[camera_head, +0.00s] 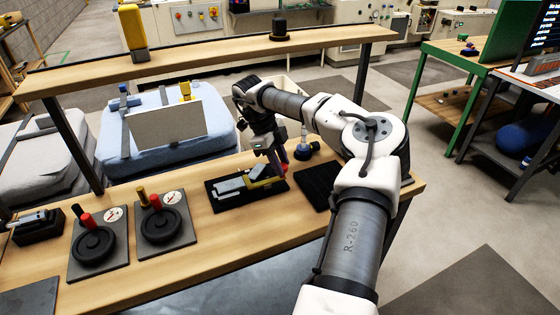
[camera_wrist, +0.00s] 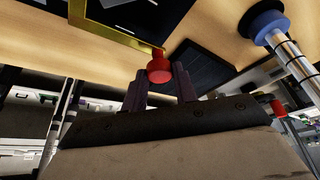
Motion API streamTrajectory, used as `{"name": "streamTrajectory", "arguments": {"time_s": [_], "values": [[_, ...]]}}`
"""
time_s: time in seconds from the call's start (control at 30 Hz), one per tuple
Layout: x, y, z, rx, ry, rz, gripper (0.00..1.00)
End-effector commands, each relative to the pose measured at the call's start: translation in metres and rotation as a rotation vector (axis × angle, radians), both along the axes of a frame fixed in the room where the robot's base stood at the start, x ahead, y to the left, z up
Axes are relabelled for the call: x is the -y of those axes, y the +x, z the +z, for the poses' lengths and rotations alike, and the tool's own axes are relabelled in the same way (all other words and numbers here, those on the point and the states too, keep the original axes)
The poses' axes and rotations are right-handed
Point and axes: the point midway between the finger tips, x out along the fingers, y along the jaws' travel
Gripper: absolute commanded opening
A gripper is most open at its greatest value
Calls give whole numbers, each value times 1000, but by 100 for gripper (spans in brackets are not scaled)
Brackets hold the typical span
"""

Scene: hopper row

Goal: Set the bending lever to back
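The bending lever shows as a yellow bar (camera_head: 265,184) on a black-based bender (camera_head: 230,186) on the bench. In the wrist view, the yellow bar (camera_wrist: 120,33) ends near a red ball knob (camera_wrist: 159,66). My gripper (camera_head: 282,172) is at the bar's right end, reaching down from above. In the wrist view, the two dark fingers of my gripper (camera_wrist: 160,80) stand on either side of the red knob, close against it, with no clear gap. The knob is mostly hidden by my gripper in the head view.
Two panels with black handwheels (camera_head: 93,244) (camera_head: 160,225), gauges and small levers stand to the left. A dark pad (camera_head: 320,184) lies right of the bender. A blue-collared metal post (camera_head: 303,148) stands just behind. A raised shelf (camera_head: 210,46) spans the back.

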Motion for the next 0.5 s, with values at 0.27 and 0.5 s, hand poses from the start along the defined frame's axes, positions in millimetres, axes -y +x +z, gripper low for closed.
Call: {"name": "streamTrajectory", "arguments": {"time_s": [0.27, 0.5], "values": [[0, -1, 0, -4, 0, 1, 49], [-1, 0, 3, -2, -1, 1, 49]]}}
